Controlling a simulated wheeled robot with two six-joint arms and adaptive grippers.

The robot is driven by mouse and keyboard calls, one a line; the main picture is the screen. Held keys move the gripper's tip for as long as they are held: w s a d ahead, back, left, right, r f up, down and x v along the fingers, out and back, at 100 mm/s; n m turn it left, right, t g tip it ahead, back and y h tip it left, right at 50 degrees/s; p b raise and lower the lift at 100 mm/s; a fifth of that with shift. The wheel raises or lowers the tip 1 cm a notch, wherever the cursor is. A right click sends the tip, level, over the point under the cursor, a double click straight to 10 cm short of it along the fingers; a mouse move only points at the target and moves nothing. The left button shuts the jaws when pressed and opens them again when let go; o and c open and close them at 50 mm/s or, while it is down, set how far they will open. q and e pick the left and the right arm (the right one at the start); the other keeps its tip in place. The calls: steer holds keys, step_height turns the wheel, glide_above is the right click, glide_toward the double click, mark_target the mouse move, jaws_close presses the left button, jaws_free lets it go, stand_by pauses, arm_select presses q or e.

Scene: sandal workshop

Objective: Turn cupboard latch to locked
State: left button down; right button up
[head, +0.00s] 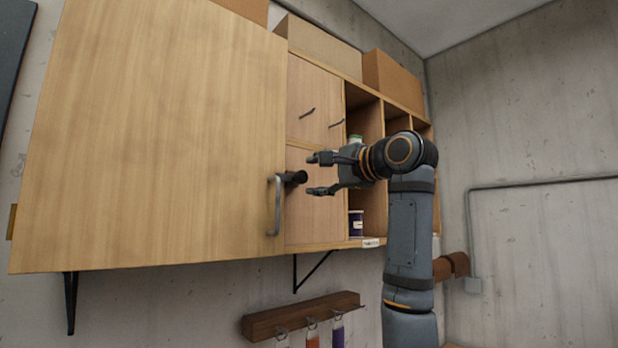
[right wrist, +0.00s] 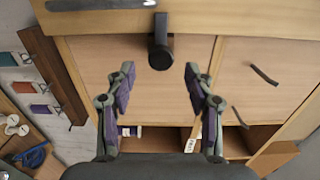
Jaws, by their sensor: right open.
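The large pale wooden cupboard door (head: 150,130) fills the left of the head view, with a metal pull handle (head: 275,205) near its right edge. The black latch (head: 294,178) sticks out beside that handle. In the right wrist view the latch (right wrist: 160,45) hangs over the door's edge, centred between my fingertips and beyond them. My right gripper (head: 318,174) is open and empty, facing the latch from the right with a small gap. In the right wrist view its two fingers (right wrist: 160,80) are spread wide. My left gripper is not in view.
Small drawer fronts (head: 308,100) and open cubbies with a dark tin (head: 356,222) lie right of the door. Cardboard boxes (head: 392,80) stand on top. Below, a wooden rail (head: 300,314) holds hanging tags. Free room lies right of my arm.

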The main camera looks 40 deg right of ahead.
steer(key=s, duration=0.9)
steer(key=shift+d, duration=0.4)
